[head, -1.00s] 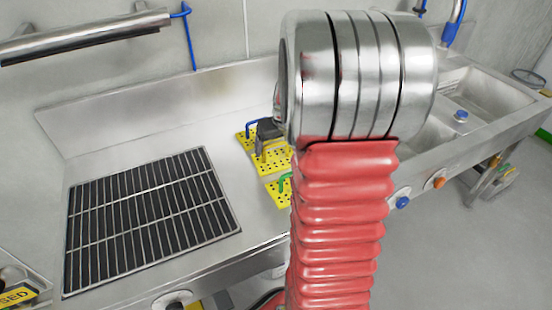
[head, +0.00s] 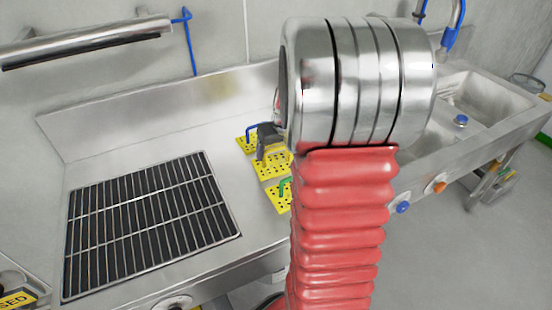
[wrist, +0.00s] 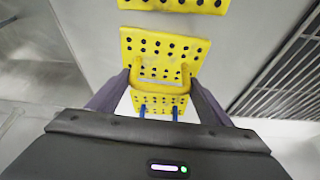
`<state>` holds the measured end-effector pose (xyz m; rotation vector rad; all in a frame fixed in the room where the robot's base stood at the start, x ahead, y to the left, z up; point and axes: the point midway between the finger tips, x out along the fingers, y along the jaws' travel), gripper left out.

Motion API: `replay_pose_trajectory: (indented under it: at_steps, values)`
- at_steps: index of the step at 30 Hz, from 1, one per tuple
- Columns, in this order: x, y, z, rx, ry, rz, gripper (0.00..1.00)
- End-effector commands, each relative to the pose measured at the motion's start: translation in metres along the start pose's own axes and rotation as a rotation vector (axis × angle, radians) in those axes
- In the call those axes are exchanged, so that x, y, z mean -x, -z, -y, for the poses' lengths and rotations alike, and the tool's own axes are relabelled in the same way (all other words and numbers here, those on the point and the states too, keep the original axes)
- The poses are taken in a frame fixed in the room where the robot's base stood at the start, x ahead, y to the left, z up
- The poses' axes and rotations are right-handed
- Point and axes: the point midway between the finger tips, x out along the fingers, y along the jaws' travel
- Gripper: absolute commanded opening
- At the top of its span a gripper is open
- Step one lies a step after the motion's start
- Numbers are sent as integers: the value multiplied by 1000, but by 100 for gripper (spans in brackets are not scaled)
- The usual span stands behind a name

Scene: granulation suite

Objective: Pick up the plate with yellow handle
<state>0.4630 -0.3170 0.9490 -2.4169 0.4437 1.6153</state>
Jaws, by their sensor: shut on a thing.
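The plate with yellow handle (wrist: 147,48) is a yellow perforated plate, in the middle of three in the wrist view. Its yellow arched handle (wrist: 160,90) lies between the fingers of my gripper (wrist: 160,80), which is shut on it. In the head view the plate (head: 272,165) shows below my dark gripper (head: 262,152), and the finger hides much of the handle. The plate looks to be at counter level; I cannot tell whether it is clear of the surface.
A plate with a blue handle (head: 243,143) lies just behind, and one with a green handle (head: 279,200) in front. A black slatted grate (head: 145,220) fills the counter's left side. Sink basins (head: 490,100) are at right. Bare steel lies between grate and plates.

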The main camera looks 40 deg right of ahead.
Motion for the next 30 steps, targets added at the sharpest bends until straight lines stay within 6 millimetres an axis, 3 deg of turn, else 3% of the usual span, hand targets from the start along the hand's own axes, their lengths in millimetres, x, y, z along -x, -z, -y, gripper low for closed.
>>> replay_pose_trajectory:
  at_steps: [8,21,30]
  values:
    - [17,8,0,2,-2,-5,22]
    - [82,35,0,1,-1,-4,22]
    - [94,39,0,0,-1,-2,22]
